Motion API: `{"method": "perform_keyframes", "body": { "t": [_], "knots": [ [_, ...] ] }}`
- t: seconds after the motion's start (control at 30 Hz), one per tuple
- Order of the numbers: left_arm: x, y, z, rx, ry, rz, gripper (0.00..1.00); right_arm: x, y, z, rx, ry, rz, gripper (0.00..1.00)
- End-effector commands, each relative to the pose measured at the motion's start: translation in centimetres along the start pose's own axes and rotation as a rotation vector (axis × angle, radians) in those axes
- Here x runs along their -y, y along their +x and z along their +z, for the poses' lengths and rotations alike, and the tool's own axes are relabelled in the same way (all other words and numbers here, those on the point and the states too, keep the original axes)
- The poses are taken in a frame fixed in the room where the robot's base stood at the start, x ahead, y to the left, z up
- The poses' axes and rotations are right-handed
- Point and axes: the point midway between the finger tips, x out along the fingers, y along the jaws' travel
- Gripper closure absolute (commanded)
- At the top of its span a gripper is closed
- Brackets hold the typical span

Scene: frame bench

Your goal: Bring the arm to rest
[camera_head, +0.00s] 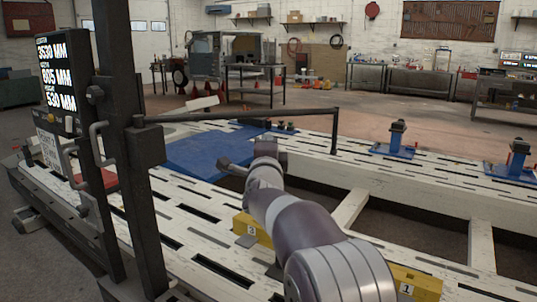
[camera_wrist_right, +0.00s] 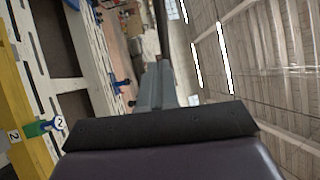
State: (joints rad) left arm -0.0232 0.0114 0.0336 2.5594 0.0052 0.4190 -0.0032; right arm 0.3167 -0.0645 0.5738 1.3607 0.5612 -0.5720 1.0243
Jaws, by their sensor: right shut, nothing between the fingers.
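My right arm (camera_head: 320,245) comes in from the lower right of the head view and reaches forward over the white slotted bench (camera_head: 170,245). My right gripper (camera_head: 229,166) is at its far end, small and dark, in front of the blue sheet (camera_head: 205,150). In the right wrist view the grey fingers of my right gripper (camera_wrist_right: 157,82) are together beyond a dark body, with nothing seen between them. Whether the arm is moving cannot be told. My left gripper is not in view.
A dark post with a measurement display (camera_head: 60,75) stands at the left; a dark bar (camera_head: 250,115) reaches right from it. Yellow numbered blocks (camera_head: 415,284) lie near the arm. Blue clamps (camera_head: 396,140) stand on the far rail. Openings lie between the bench beams.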

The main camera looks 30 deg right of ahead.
Motion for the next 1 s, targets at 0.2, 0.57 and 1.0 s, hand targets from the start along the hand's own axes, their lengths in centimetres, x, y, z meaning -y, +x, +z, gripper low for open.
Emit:
{"method": "perform_keyframes", "body": {
  "t": [0.2, 0.57, 1.0],
  "knots": [
    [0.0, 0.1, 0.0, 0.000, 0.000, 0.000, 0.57, -0.1, -1.8, -0.4, 0.001, 0.002, 0.002, 1.00],
    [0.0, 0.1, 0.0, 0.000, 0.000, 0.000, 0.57, -0.1, -1.9, -0.4, 0.001, 0.001, 0.002, 1.00],
    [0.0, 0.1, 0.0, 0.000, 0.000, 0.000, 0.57, -12.2, -6.9, 3.7, 0.351, -0.603, 0.373, 1.00]
  ]
}}
